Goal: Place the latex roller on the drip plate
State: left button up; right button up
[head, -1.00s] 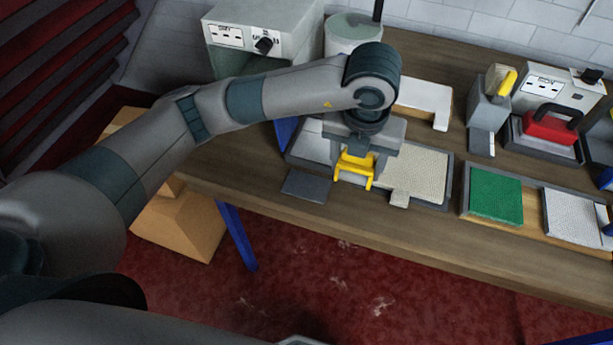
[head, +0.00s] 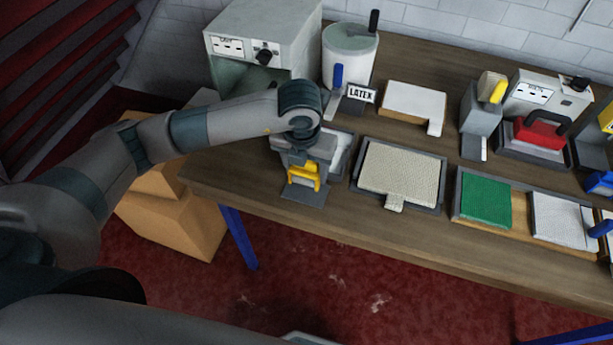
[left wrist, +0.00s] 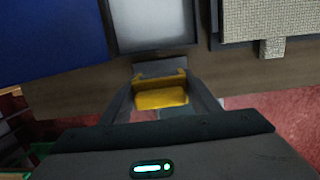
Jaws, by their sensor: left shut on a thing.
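My left gripper (head: 303,170) is at the table's left front, shut on a yellow part (head: 304,178) that looks like the latex roller's handle or frame. The yellow part also shows between the fingers in the left wrist view (left wrist: 162,98). The roller's head cannot be made out. Below and behind the gripper lies a pale grey plate with a dark rim, likely the drip plate (left wrist: 155,25), with a dark tab (left wrist: 165,66) at its front. The arm hides much of it in the head view. Whether the roller touches it cannot be told. My right gripper is not in view.
Behind stand a white pot (head: 350,55) with a LATEX sign (head: 361,94) and a grey oven-like box (head: 262,45). To the right lie a beige mat (head: 400,168) in a dark tray, a green pad (head: 486,200) and a red-handled iron (head: 540,132). Bare wood shows between them.

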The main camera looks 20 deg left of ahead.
aim_at(306, 180)
pick_arm(q)
jog(key=shift+f+p, duration=0.45)
jog(key=shift+p, duration=0.05)
jog(key=shift+f+p, duration=0.55)
jog(key=shift+f, duration=0.95)
jog(key=shift+f, duration=0.2)
jog(key=o, duration=1.3)
